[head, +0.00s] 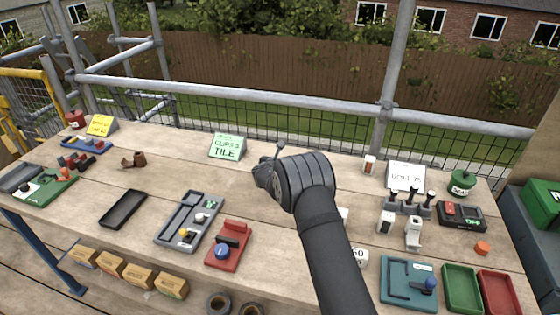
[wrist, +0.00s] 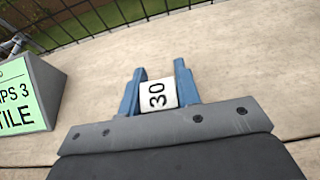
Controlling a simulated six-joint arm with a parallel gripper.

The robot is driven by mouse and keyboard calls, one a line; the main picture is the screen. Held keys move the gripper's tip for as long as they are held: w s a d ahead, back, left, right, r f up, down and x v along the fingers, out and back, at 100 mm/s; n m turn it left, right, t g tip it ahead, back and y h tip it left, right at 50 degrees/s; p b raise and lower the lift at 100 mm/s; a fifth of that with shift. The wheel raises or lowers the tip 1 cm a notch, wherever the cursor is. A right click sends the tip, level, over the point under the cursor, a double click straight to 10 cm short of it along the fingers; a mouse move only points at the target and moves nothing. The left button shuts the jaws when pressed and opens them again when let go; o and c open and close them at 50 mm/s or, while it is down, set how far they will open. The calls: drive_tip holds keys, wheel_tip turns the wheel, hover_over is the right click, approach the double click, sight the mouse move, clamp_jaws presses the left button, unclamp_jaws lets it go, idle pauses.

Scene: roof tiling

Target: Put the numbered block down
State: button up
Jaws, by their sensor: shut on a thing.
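The numbered block, white with a black 30 (wrist: 158,96), sits between the two blue fingers of my gripper (wrist: 160,76) in the wrist view. The gripper is shut on it. Bare wooden bench top (wrist: 225,45) shows beyond and around the fingers; whether the block touches the wood I cannot tell. In the head view my dark arm covers the gripper and the block, over the middle of the bench to the right of the green sign (head: 227,146). Another white block (head: 359,256), marked 50 or 60, lies partly behind my arm.
The green sign also stands close at left in the wrist view (wrist: 18,98). A white sign (head: 405,175) and a green pot (head: 462,183) stand at back right. Trays and fixtures, like a red one (head: 229,244), fill the front. Scaffold rails and mesh run behind the bench.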

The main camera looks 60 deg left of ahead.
drive_tip(key=shift+f, duration=0.1)
drive_tip(key=o, duration=1.1)
drive_tip(key=shift+c, duration=0.2)
drive_tip(key=shift+r, duration=0.2)
drive_tip(key=shift+s+d+r, duration=0.15)
drive_tip(key=shift+s+d, duration=0.1)
drive_tip(key=v, duration=1.1)
drive_tip(key=shift+s+d, duration=0.1)
drive_tip(key=shift+d, duration=0.05)
